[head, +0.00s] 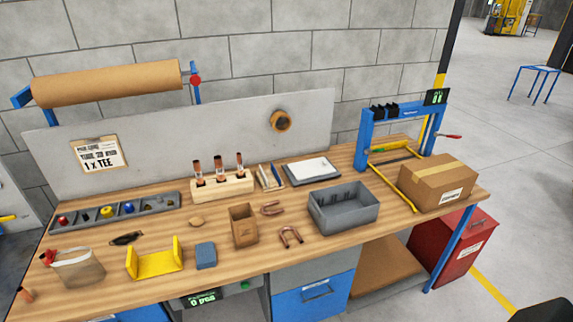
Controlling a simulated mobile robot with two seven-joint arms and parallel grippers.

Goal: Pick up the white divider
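I cannot tell for sure which thing is the white divider. Thin pale upright pieces (266,177) stand close together on the wooden bench, just right of the wooden block with the copper-topped tubes. A flat white sheet (312,168) lies on a dark grey flat holder (291,181) right of them. A grey open bin (343,219) in front of these has small dark upright shapes along its inner back wall; I see no white piece in it. Neither of my grippers is in view.
The wooden bench (215,273) holds a cardboard box (437,182) at right, a blue press-like frame (367,140), a small brown box (243,227), copper bends (291,237), a yellow bracket (155,264), a blue block (205,256) and a grey parts tray (88,225).

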